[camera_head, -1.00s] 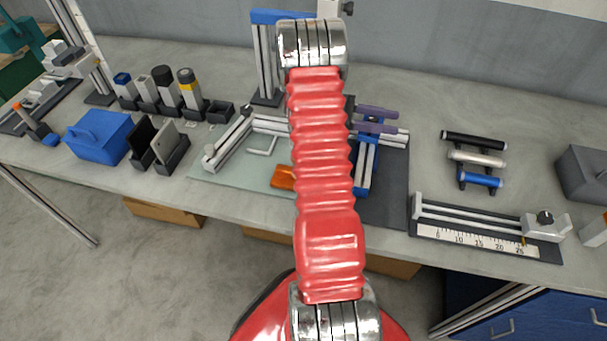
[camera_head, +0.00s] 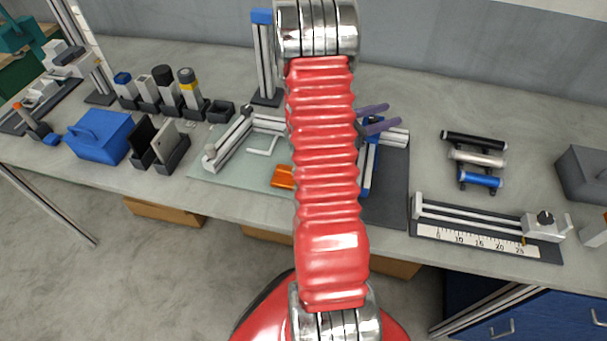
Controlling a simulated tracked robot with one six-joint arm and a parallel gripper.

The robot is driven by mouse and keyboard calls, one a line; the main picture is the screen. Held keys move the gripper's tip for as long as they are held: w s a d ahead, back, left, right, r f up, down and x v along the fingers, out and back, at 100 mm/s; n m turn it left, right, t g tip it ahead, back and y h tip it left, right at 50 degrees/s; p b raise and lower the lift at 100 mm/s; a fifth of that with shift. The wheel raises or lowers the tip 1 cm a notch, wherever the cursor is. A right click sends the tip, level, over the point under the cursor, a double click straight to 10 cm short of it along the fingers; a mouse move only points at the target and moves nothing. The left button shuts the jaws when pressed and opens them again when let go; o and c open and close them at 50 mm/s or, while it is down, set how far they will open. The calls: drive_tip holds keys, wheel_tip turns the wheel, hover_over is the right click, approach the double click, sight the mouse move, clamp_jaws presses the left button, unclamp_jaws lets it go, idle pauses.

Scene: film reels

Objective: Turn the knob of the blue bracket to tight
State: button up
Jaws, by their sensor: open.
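A blue part (camera_head: 366,172), apparently the blue bracket, lies at the edge of the dark mat (camera_head: 392,190), partly hidden behind my red arm. I cannot make out its knob or the knob's position. My gripper (camera_head: 378,118) shows just right of the arm as two purple-grey fingers, apart from each other with nothing visible between them. The fingers are over the upper end of the blue part; I cannot tell whether they touch it. A pale bar (camera_head: 396,138) sticks out to the right below the fingers.
A blue-topped post (camera_head: 264,55) stands behind the arm on the left. A frame with pale rails (camera_head: 232,142) and an orange piece (camera_head: 283,177) are left of the arm. A scaled rail (camera_head: 480,238) and rack of cylinders (camera_head: 475,158) are right. Bench between is clear.

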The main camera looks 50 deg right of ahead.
drive_tip(key=shift+w+d+n+t+h, duration=0.1)
drive_tip(key=shift+w+n+t+h, duration=0.15)
drive_tip(key=shift+n+t, duration=0.55)
drive_tip(key=shift+w+d+n+t+h, duration=0.1)
drive_tip(key=shift+n+t+h, duration=0.3)
drive_tip(key=shift+t, duration=0.65)
drive_tip(key=shift+w+n+t+h, duration=0.25)
drive_tip(key=shift+n+t, duration=0.45)
drive_tip(key=shift+t, duration=0.25)
drive_tip(key=shift+a+t, duration=0.15)
drive_tip(key=shift+t, duration=0.25)
drive_tip(key=shift+g, duration=0.4)
drive_tip(key=a, duration=0.4)
drive_tip(key=w+a, duration=0.1)
drive_tip(key=a, duration=0.8)
drive_tip(key=shift+w+a+r, duration=0.2)
drive_tip(key=shift+a+r, duration=0.15)
drive_tip(key=shift+r, duration=0.05)
drive_tip(key=shift+s+a+r+m+g+y, duration=1.7)
drive_tip(key=shift+s+a+r+m+y, duration=0.8)
drive_tip(key=shift+a+m, duration=2)
drive_tip(key=w+a+m+t+y, duration=0.3)
drive_tip(key=a+y, duration=0.3)
drive_tip(key=a, duration=0.5)
drive_tip(key=shift+a+f+m+t, duration=0.25)
drive_tip(key=shift+m+t, duration=0.15)
drive_tip(key=shift+m, duration=0.5)
drive_tip(key=shift+a, duration=0.1)
